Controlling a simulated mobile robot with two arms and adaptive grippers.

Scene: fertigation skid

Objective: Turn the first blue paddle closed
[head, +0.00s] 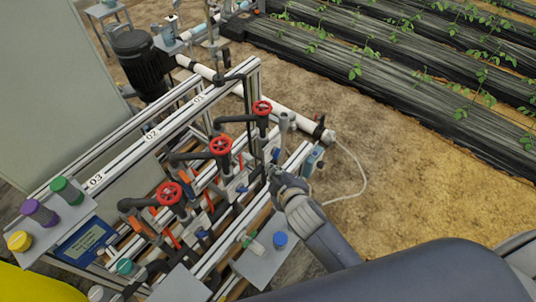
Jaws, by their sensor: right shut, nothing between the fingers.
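The skid carries several small blue paddles low on its rails. One blue paddle (275,155) is at the right end, on the line nearest the 01 label (199,98). Another blue paddle (242,188) sits further left, near the middle line. My right gripper (271,171) is shut and empty just below the right-end paddle in the picture. I cannot tell whether it touches the paddle, and the gripper and pipes hide part of that area. My left gripper is not in view.
Three red handwheels (220,145) on dark pipes stand close left of my right gripper. A shelf with coloured-capped bottles (39,212) and a blue-framed display (86,241) are at the left. A white hose (360,180) lies on bare soil at the right.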

